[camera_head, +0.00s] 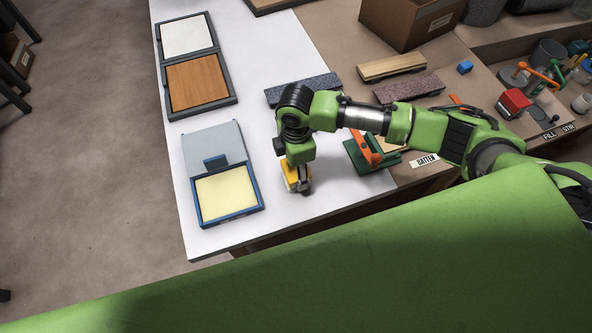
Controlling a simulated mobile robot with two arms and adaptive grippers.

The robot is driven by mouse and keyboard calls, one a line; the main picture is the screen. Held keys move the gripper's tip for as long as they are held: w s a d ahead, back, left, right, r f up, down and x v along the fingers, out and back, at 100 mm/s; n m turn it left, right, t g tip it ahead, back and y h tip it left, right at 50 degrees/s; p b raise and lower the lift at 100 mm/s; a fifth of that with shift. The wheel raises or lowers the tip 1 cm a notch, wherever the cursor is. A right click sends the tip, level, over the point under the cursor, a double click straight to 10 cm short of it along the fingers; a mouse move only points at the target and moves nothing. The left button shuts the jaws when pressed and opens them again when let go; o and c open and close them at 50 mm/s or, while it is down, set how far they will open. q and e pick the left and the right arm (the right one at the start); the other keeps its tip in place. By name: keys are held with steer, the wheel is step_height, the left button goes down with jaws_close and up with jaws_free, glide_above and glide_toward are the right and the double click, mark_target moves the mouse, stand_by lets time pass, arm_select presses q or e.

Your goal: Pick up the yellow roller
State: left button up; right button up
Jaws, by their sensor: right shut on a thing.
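My right gripper (298,184) points down over the white table top, right of the blue-framed tray. It is shut on the yellow roller (290,172). Only part of the roller shows, as a yellow patch beside the fingers; my gripper and wrist hide the rest. I cannot tell whether the roller touches the table or is just above it. My left gripper is not in view.
The blue-framed tray (260,200) holds a pale yellow panel. Two framed panels lie behind it. A green block with an orange handle (365,150) stands right of my gripper. A cardboard box (405,22) stands at the back. The table's front edge is close.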

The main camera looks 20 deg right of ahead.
steer(key=shift+w+r, duration=0.1)
steer(key=shift+r, duration=0.45)
steer(key=r, duration=0.1)
steer(key=r+b, duration=0.1)
steer(key=shift+s+r, duration=0.3)
steer(key=s+r+b, duration=0.1)
steer(key=s+r, duration=0.8)
steer(key=s, duration=0.4)
steer(key=shift+s+d+r, duration=0.15)
steer(key=shift+s+d, duration=0.05)
steer(key=shift+s, duration=0.1)
steer(key=shift+w, duration=0.1)
stand_by(1.0)
